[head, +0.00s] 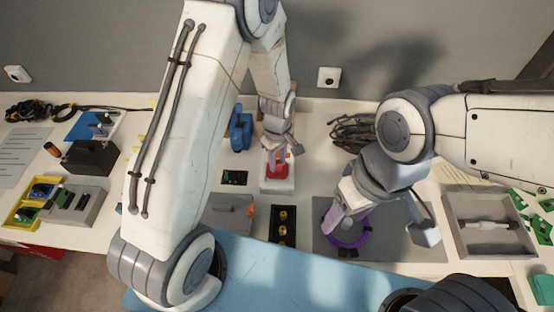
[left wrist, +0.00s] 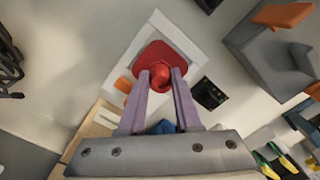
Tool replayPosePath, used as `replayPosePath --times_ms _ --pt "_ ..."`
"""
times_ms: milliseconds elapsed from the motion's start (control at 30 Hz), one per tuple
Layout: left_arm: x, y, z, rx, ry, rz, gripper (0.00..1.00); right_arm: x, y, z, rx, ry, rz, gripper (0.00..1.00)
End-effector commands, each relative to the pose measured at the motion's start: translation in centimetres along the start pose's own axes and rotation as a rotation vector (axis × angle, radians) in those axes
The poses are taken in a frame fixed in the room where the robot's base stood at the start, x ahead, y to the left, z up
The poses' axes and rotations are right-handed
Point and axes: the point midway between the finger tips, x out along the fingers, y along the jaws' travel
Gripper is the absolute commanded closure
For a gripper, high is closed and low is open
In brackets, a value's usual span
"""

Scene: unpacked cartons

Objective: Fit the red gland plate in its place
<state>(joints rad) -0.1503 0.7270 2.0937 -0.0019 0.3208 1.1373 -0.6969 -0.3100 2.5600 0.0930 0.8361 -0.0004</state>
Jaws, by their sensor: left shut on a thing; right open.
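The red gland plate (head: 279,172) is at the top of a white box (head: 278,187) in the middle of the table. My left gripper (head: 281,156) is above it and shut on its raised red knob. In the left wrist view the fingers (left wrist: 162,78) clasp the knob, and the red plate (left wrist: 158,58) lies over the white box's face (left wrist: 190,47). I cannot tell whether the plate is seated or just above the box. My right gripper (head: 385,228) is open with its fingers wide apart, over the grey mat at the right.
A black block with brass parts (head: 283,240) stands in front of the white box. A blue object (head: 240,130) and coiled dark cables (head: 353,132) lie behind. A grey tray (head: 488,247) is at right.

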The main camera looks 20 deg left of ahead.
Motion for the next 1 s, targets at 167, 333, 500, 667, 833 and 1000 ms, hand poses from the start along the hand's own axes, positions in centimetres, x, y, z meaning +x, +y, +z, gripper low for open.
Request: replayPosePath --times_ms 167,333,500,667,833,1000 --pt "0.7 0.0 0.0 0.000 0.000 0.001 1.00 0.5 0.0 0.0 0.000 0.000 0.000 0.36" --pt "1.2 0.0 0.0 0.000 0.000 0.001 1.00 0.9 0.1 0.1 0.000 0.000 0.000 0.36" --pt "1.7 0.0 0.0 0.000 0.000 0.001 1.00 1.2 0.1 0.1 0.000 0.000 0.000 0.36" --pt "1.8 0.0 0.0 0.000 0.000 0.001 0.45 1.3 0.1 0.1 0.000 0.000 0.000 0.36" --pt "1.8 0.0 0.0 0.000 0.000 0.000 0.33 1.3 0.1 0.1 0.000 0.000 0.000 0.36" --pt "1.7 0.0 0.0 0.000 0.000 0.001 0.33 1.3 0.1 0.1 0.000 0.000 0.000 0.36"
